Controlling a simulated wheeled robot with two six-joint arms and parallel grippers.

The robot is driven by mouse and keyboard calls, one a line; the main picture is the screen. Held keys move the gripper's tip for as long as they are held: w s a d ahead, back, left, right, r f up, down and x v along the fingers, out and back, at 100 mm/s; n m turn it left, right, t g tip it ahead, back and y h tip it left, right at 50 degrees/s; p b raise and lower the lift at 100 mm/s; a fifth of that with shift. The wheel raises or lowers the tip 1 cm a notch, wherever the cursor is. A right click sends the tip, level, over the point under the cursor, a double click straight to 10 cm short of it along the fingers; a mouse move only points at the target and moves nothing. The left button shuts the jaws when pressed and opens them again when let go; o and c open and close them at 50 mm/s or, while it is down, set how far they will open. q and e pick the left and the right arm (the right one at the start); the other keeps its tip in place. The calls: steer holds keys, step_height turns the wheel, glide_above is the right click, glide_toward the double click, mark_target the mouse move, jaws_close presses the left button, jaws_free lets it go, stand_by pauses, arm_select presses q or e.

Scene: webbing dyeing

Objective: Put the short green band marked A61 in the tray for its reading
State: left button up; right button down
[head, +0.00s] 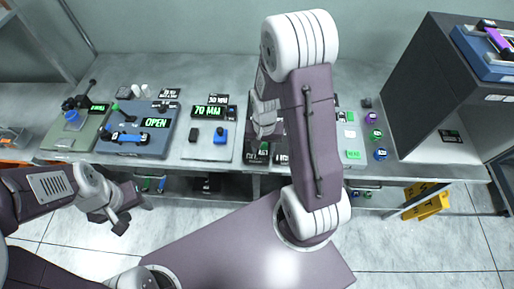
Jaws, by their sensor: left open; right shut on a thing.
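My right gripper (264,128) is shut above the middle of the bench, beside my upper arm link. What it holds is too small and hidden to make out. My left gripper (118,222) is open and empty over the floor in front of the bench. Dark labelled trays (258,152) lie below the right gripper, partly hidden by my arm. I cannot read the mark A61 anywhere, so I cannot tell where that band is. A grey gauge (207,150) left of the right gripper shows "70 MM".
A blue-grey device (135,151) shows "OPEN" on the bench (230,68). A green-grey device (62,145) stands at far left. Several small coloured round items (380,154) sit right of my arm. A dark open cabinet (410,90) bounds the right.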

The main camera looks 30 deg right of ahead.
steer(key=w, duration=0.1)
steer(key=w+f, duration=0.1)
steer(key=w+a+f, duration=0.1)
steer(key=w, duration=0.1)
steer(key=shift+f, duration=0.1)
steer(key=f, duration=0.3)
steer(key=shift+s+f+p, duration=0.3)
steer(key=shift+f, duration=0.05)
steer(key=shift+w+f, duration=0.15)
steer(key=shift+w, duration=0.05)
steer(key=shift+s+f, duration=0.1)
steer(key=c, duration=0.8)
jaws_free()
step_height(320, 180, up, 12)
steer(key=s+a+r+n, duration=0.1)
steer(key=s+n, duration=0.1)
steer(key=s+a+r+n, duration=0.1)
steer(key=s+a+n, duration=0.1)
steer(key=s, duration=0.1)
steer(key=s+a+r+n+t, duration=0.1)
steer(key=s+n, duration=0.1)
steer(key=s, duration=0.1)
steer(key=shift+s+a+b, duration=0.2)
steer(key=shift+a+b, duration=0.15)
steer(key=shift+a, duration=0.05)
